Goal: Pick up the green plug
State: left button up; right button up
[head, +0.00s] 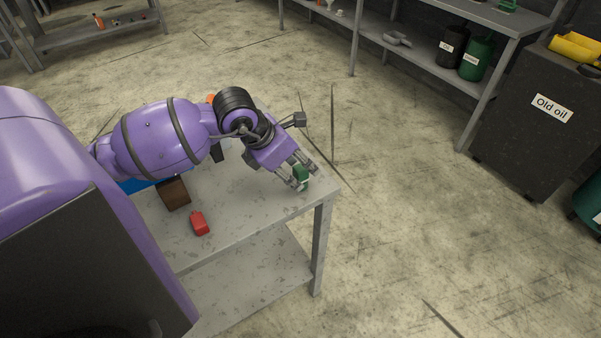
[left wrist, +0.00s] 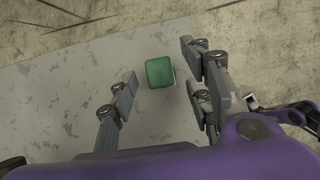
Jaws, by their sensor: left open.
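The green plug (head: 302,175) is at the right end of the grey table (head: 240,215), near its corner. In the left wrist view the green plug (left wrist: 160,72) shows its square top, between and a little ahead of the fingertips, with a gap on each side. My left gripper (head: 304,178) is open and reaches down at the plug; in the left wrist view its fingers (left wrist: 162,85) stand apart. In the head view the fingers partly hide the plug. My right gripper is not in view.
A red object (head: 199,223) and a brown block (head: 174,194) are on the table, left of the plug. A blue object (head: 140,185) is partly hidden behind my arm. A dark "Old oil" cabinet (head: 535,125) and a shelf with barrels (head: 477,58) stand at the right.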

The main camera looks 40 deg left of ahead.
pick_arm(q)
jog(key=shift+w+d+f, duration=0.1)
jog(key=shift+w+f, duration=0.15)
jog(key=shift+f, duration=0.35)
grip_shut()
jog(key=shift+r, duration=0.1)
